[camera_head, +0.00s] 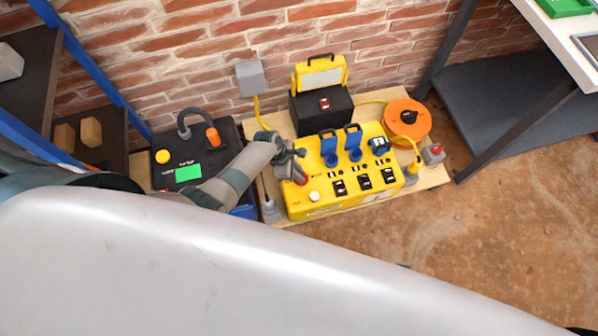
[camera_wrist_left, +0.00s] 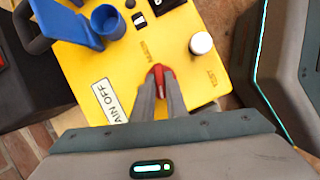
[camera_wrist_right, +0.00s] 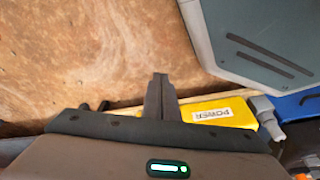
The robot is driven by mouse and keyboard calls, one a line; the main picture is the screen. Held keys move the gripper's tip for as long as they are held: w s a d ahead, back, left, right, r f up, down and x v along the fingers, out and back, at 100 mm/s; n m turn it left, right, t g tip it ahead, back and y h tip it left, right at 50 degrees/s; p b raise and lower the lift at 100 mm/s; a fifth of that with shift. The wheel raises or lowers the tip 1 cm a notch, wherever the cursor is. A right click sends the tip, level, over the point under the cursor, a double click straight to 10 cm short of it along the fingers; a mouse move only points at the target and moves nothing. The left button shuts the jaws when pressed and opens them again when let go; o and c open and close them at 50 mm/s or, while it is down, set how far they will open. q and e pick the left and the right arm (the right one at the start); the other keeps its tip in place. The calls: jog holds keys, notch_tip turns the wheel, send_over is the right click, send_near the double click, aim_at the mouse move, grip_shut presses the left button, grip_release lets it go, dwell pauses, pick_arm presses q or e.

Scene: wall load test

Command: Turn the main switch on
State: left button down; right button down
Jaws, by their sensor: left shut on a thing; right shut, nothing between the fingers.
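The yellow power box (camera_head: 330,190) stands on a wooden board by the brick wall. Its red main switch handle (camera_wrist_left: 159,76) shows between the fingertips of my left gripper (camera_wrist_left: 160,88), which is shut on it. In the head view the left gripper (camera_head: 298,170) is at the box's left end, and the red of the switch (camera_head: 301,179) shows just below it. A label reading "AIN OFF" (camera_wrist_left: 109,101) lies beside the handle, partly cut off. My right gripper (camera_wrist_right: 160,80) is shut and empty, above the board's edge and floor; a yellow face with a "POWER" label (camera_wrist_right: 212,114) is behind it.
On the box are blue sockets (camera_head: 353,142), black switches (camera_head: 364,181) and a white button (camera_head: 314,196). A black case with a yellow lamp (camera_head: 321,77) and an orange reel (camera_head: 407,121) stand behind. A black unit (camera_head: 205,145) is at left. The floor (camera_head: 480,240) at right is clear.

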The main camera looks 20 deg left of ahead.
pick_arm(q)
jog(key=shift+m, duration=0.5)
jog(key=shift+w+m+g+p, duration=0.1)
jog(key=shift+m+g+p, duration=0.2)
jog(key=shift+m+g, duration=0.1)
jog(key=shift+m, duration=0.4)
jog(key=shift+w+m+g, duration=0.1)
jog(key=shift+m+g, duration=0.3)
jog(key=shift+m, duration=0.4)
jog(key=m+g+b, duration=0.1)
jog(key=m, duration=0.1)
jog(key=shift+f+m, duration=0.1)
jog(key=shift+m, duration=0.3)
jog(key=m+g+b, duration=0.1)
jog(key=m, duration=0.2)
jog(key=m+g+y+b, duration=0.1)
jog(key=m, duration=0.2)
jog(key=shift+w+d, duration=0.15)
jog(key=shift+w, duration=0.05)
jog(key=shift+m+y+b, duration=0.4)
jog(key=shift+m+b, duration=0.05)
jog(key=shift+m, duration=0.35)
pick_arm(e)
notch_tip(320, 180, up, 9)
jog(key=shift+w+a+f, duration=0.15)
jog(key=shift+a, duration=0.05)
